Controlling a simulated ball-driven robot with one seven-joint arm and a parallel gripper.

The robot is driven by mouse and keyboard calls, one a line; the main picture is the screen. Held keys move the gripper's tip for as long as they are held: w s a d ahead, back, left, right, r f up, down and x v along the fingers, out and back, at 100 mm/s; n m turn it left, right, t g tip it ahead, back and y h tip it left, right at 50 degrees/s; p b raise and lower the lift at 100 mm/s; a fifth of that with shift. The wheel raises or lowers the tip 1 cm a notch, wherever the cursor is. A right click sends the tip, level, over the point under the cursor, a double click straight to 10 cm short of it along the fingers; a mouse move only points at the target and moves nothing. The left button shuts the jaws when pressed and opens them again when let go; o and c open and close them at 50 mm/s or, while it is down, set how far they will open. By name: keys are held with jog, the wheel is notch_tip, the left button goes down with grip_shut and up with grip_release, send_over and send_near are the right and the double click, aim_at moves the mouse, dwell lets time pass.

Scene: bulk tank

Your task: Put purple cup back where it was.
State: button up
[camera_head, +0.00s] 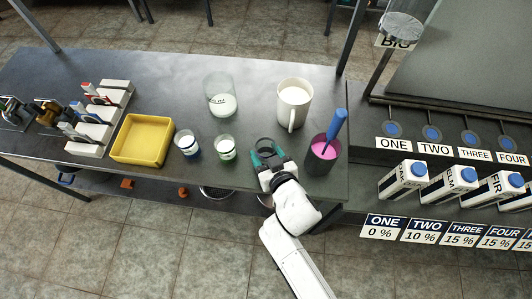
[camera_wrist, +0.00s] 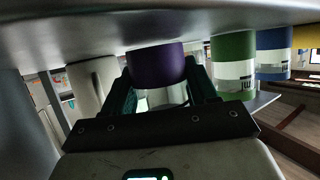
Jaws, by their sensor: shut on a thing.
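The purple cup (camera_wrist: 156,66) is between my gripper's two dark fingers in the wrist view, which looks upside down. A purple band shows, with clear wall beyond it. In the head view, my gripper (camera_head: 268,153) is at the table's front edge, shut on this cup (camera_head: 266,147), whose round rim shows between the teal fingers. The cup looks upright. I cannot tell whether its base touches the table. The green-banded cup (camera_head: 225,147) and the blue-banded cup (camera_head: 187,143) stand to its left; both show in the wrist view too.
A dark cup of pink liquid (camera_head: 322,154) with a blue-handled tool stands close right of my gripper. A white mug (camera_head: 294,103) and a clear beaker (camera_head: 220,95) stand behind. A yellow tray (camera_head: 143,140) is further left. Bare table (camera_head: 160,83) lies at the back left.

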jog(key=shift+f, duration=0.1)
jog(key=shift+f, duration=0.15)
jog(key=o, duration=1.1)
jog(key=shift+r, duration=0.25)
jog(key=b+v, duration=0.1)
jog(key=v, duration=1.1)
jog(key=shift+f, duration=0.1)
jog(key=shift+d, duration=0.15)
